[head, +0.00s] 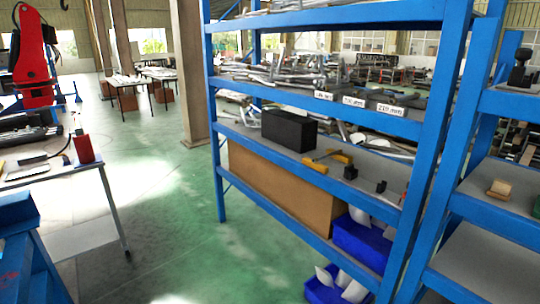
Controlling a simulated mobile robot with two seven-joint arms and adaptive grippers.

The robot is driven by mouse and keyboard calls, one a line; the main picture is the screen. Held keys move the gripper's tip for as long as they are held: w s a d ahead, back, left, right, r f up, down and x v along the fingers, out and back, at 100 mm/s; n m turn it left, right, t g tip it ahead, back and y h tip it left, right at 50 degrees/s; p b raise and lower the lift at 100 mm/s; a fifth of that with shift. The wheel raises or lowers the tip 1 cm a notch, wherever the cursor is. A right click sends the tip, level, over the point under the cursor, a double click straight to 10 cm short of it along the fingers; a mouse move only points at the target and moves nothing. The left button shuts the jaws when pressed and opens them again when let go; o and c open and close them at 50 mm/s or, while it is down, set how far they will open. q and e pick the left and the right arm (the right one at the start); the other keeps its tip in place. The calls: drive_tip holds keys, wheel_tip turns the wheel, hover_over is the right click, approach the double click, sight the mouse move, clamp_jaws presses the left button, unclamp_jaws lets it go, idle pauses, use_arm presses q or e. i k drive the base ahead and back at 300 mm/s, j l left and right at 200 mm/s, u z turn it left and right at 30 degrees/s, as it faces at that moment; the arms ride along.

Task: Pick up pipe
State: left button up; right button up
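Several grey metal pipes and bars (262,77) lie in a loose pile on an upper level of the blue shelf rack (213,130). More long silvery pieces show on the level below, behind the black box. I cannot tell which single piece is the pipe of the task. White labels (354,101) with dark print sit along the front of the upper level, at its right part. Neither of my grippers is in view.
A black box (289,130) and a yellow tool (328,160) lie on the middle shelf. A cardboard box (283,190) and blue bins (360,240) stand lower. A white-topped table (40,171) is at left, below a red hanging device (32,60). Green floor (165,200) between is clear.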

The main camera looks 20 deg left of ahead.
sight(315, 160)
drive_tip(key=u, duration=0.3)
drive_tip(key=z, duration=1.75)
drive_tip(key=u, duration=1.75)
drive_tip(key=i+j+z, duration=0.3)
drive_tip(key=i+j, duration=0.75)
